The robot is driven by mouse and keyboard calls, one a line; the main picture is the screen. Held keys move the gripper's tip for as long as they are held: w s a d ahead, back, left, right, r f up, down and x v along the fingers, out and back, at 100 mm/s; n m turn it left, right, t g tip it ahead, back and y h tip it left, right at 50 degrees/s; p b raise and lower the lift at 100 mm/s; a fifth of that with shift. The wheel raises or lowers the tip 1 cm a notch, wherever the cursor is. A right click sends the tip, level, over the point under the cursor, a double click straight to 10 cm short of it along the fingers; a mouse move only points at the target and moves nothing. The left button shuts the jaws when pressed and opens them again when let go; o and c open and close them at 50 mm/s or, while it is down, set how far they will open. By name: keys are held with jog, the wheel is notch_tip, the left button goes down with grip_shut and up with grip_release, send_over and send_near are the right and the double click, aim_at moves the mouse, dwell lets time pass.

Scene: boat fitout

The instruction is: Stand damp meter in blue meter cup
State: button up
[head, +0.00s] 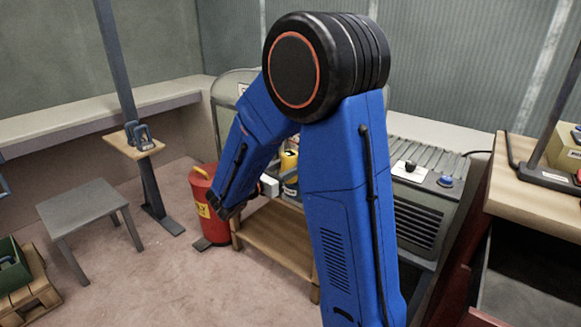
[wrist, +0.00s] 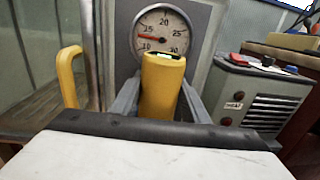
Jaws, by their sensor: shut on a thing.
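The damp meter seems to be the yellow upright body with a dark top in the wrist view (wrist: 162,85). It also shows in the head view (head: 289,160), just beyond my gripper. My gripper's grey fingers (wrist: 160,103) stand on either side of it and are shut on it. Its lower part is hidden behind the dark edge and white block in the wrist view. A small blue patch (head: 291,187) shows below the yellow body in the head view, partly behind my arm. It may be the blue meter cup, but I cannot tell whether the meter is in it.
A low wooden bench (head: 272,238) stands below my gripper, with a red drum (head: 207,215) to its left. A round dial (wrist: 162,30) is behind the meter. A grey louvred unit (head: 420,215) is to the right.

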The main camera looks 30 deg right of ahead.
jog(key=shift+d+f, duration=0.15)
jog(key=shift+f, duration=0.6)
jog(key=o, duration=1.3)
jog(key=shift+r, duration=0.15)
